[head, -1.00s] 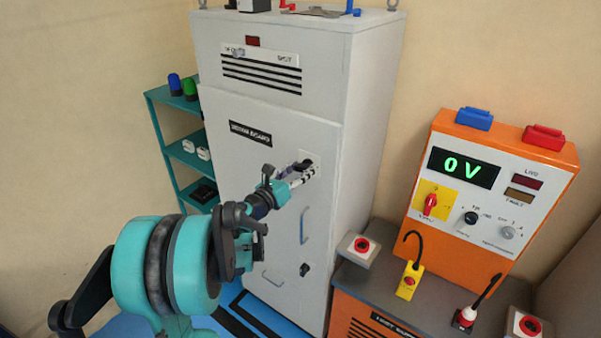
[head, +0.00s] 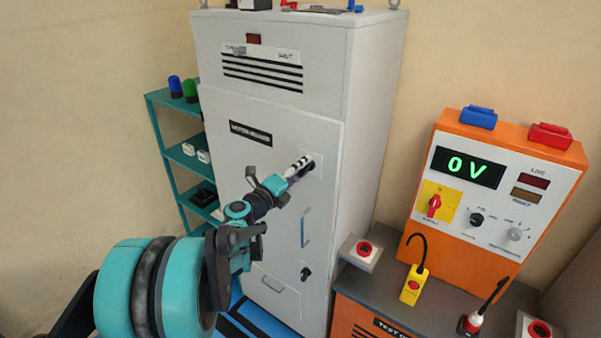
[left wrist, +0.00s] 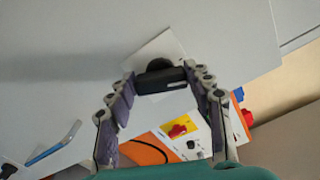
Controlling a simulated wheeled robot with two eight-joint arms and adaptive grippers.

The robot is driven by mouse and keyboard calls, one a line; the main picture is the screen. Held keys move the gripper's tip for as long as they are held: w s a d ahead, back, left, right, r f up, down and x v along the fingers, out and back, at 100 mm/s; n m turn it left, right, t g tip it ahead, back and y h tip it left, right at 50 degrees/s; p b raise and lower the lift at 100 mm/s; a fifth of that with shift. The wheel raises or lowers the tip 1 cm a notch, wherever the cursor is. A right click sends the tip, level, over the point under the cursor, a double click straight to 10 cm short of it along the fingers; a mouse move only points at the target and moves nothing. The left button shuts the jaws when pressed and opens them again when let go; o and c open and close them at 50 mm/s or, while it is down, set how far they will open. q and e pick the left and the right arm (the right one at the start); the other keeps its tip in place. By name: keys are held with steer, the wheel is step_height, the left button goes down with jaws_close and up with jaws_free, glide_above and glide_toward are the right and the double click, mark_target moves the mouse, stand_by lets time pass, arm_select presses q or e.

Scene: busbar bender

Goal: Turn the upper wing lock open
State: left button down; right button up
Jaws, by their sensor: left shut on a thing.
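The grey cabinet (head: 270,135) stands upright with its door closed. The upper wing lock (left wrist: 160,77) is a black wing on a pale square plate (left wrist: 150,52), in the left wrist view. My left gripper (head: 301,167) reaches the door front at this lock, and in the left wrist view its fingertips (left wrist: 160,80) are closed on the wing's two ends. In the head view the fingers mostly hide the upper lock. The lower wing lock (head: 305,273) is black and sits lower on the door. My right gripper is not in view.
A door handle (head: 304,230) lies between the two locks. To the right stand an orange meter box (head: 480,200) reading 0 V and a bench with a red button box (head: 360,252) and yellow hook tool (head: 414,285). A teal shelf (head: 160,130) stands left.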

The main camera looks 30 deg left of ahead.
arm_select(q)
steer(key=shift+f+n+b, duration=0.1)
steer(key=shift+n+b, duration=0.45)
steer(key=shift+n, duration=0.95)
steer(key=c, duration=0.6)
jaws_free()
steer(key=shift+c, duration=0.2)
steer(key=s, duration=1.2)
steer(key=shift+a, duration=0.45)
steer(key=shift+c, duration=0.3)
